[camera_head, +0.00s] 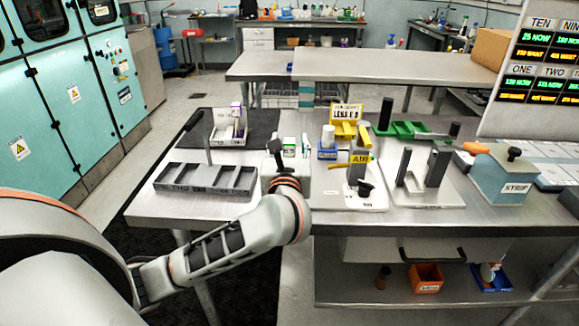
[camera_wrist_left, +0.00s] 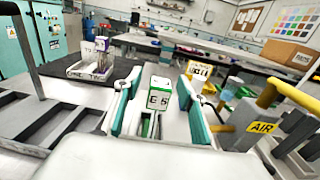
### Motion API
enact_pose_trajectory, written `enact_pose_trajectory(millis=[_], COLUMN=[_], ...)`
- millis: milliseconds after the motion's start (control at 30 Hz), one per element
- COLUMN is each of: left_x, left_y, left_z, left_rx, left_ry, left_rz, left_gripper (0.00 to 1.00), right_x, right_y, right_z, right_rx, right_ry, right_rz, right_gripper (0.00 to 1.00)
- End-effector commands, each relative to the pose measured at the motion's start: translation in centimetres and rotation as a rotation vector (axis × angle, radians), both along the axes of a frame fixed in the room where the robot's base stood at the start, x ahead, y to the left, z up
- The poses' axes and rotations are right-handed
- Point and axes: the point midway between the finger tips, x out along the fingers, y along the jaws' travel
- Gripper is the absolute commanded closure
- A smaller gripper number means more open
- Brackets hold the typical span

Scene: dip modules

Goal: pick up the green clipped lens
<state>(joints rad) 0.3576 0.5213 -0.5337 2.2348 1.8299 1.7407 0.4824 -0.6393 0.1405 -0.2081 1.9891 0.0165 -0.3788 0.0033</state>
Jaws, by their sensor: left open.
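A small white block with green edges and an "E 5" label (camera_wrist_left: 160,98) stands upright in the left wrist view; it looks like the green clipped lens, though I cannot make out a lens. In the head view it is a small white-and-green piece (camera_head: 289,147) just right of my left gripper (camera_head: 275,152). My left gripper is open, its two teal-padded fingers (camera_wrist_left: 158,108) on either side of the block in the left wrist view. I cannot tell whether they touch it. My right gripper is not in view.
A dark slotted rack (camera_head: 205,192) lies left on the metal table. A white holder (camera_head: 229,139) stands on a black mat behind it.

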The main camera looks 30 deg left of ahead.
Motion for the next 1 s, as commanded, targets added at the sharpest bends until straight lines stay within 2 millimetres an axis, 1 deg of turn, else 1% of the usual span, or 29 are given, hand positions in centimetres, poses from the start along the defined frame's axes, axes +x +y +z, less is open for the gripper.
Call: enact_pose_trajectory(millis=[67,100,167,200,233,267,533,667,767,867,1000], left_x=[0.0,0.0,0.0,0.0,0.0,0.0,0.0,0.0,0.0,-0.1,0.0], left_y=[0.0,0.0,0.0,0.0,0.0,0.0,0.0,0.0,-0.1,-0.1,-0.1], left_z=[0.0,0.0,0.0,0.0,0.0,0.0,0.0,0.4,1.1,2.2,4.7], left_rx=[0.000,0.000,0.001,0.001,0.001,0.001,0.001,0.001,0.000,0.000,-0.002], left_ry=[0.000,0.000,0.001,0.001,0.001,0.001,0.000,-0.001,-0.002,-0.004,-0.007], left_rz=[0.000,0.000,0.000,0.000,0.000,0.000,0.000,0.000,0.000,-0.001,0.000], left_gripper=[0.60,0.62,0.78,0.88,0.96,1.00,1.00,1.00,1.00,1.00,1.00], right_x=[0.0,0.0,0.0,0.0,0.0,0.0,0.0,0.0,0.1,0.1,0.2], right_y=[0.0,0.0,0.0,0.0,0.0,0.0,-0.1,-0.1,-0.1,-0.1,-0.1], right_z=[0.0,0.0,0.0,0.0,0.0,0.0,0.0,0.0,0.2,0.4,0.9], right_rx=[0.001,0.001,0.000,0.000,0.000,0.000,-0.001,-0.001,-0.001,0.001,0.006], right_ry=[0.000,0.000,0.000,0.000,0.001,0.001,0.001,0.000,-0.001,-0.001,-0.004], right_rz=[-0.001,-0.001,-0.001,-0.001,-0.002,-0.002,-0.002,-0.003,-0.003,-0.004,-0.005], right_gripper=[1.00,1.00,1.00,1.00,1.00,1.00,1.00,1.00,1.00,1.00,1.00])
